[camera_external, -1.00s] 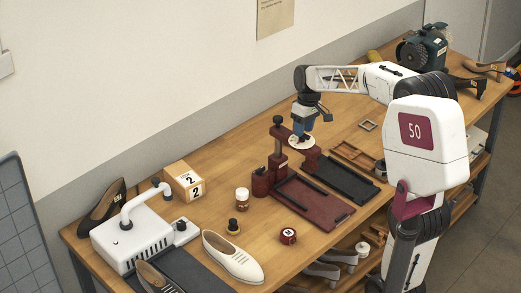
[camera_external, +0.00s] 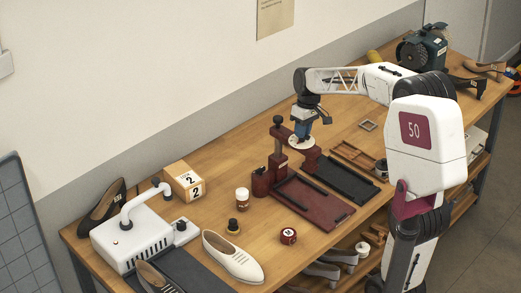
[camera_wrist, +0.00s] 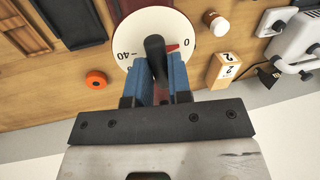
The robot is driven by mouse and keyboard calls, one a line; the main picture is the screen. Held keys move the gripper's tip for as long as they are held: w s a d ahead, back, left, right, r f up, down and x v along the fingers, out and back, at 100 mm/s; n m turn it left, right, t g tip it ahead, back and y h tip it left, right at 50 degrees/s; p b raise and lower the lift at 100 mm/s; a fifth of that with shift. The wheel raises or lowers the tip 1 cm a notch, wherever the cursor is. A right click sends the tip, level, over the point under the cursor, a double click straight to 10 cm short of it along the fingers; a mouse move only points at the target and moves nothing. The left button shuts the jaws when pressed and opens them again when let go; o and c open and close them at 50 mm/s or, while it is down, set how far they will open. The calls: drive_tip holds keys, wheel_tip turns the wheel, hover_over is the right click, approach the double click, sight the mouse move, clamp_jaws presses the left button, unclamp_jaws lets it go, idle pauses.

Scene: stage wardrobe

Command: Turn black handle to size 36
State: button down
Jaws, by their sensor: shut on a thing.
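The black handle (camera_wrist: 155,48) stands at the middle of a round white dial (camera_wrist: 128,22) in the wrist view. My gripper (camera_wrist: 158,72) has blue fingers on either side of the handle and is shut on it. A red pointer (camera_wrist: 173,47) shows to the right of the handle. The dial has an upside-down 40 at its left and a 0 near its lower right. No 36 is legible, and the fingers cover part of the lower rim. In the external view, my gripper (camera_external: 302,133) is over the white dial (camera_external: 301,143) on the dark red press.
A dark red tray (camera_external: 312,203) and a black tray (camera_external: 347,182) lie in front of the press. An orange ring (camera_wrist: 96,79) lies left of the dial. A white bottle (camera_external: 242,198), numbered box (camera_external: 184,181) and pale shoe (camera_external: 232,257) stand further left.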

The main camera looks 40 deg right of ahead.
drive_tip(key=m+t, duration=0.1)
drive_tip(key=m, duration=0.4)
drive_tip(key=shift+s, duration=0.1)
drive_tip(key=shift+m+t+h, duration=0.3)
drive_tip(key=shift+m+t, duration=0.1)
drive_tip(key=shift+m, duration=1.9)
drive_tip(key=c, duration=1.1)
unclamp_jaws()
drive_tip(key=shift+o, duration=0.2)
wheel_tip(320, 180, up, 8)
drive_tip(key=s+d, duration=0.1)
drive_tip(key=shift+f, duration=0.15)
